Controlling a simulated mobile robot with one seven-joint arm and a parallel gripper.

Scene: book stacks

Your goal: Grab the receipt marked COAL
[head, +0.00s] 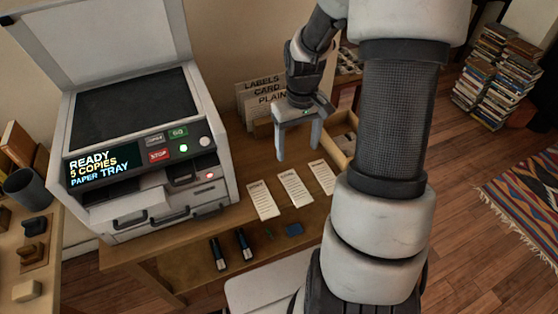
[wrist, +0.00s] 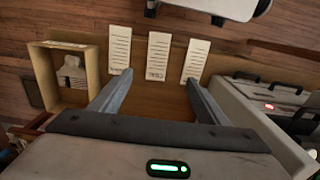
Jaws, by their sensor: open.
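In the wrist view the order is reversed, with the middle receipt (wrist: 158,55) between the other two (wrist: 119,50) (wrist: 196,61). My gripper (head: 297,154) is open and empty, above the table behind the receipts. In the wrist view its fingers (wrist: 160,77) point toward the middle receipt.
A copier (head: 130,115) with its lid up stands left of the receipts. A wooden tray (head: 342,130) is to the right, and label boxes (head: 262,98) stand behind. Two dark markers (head: 243,244) and a blue item (head: 294,230) lie in front, on a lower level.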

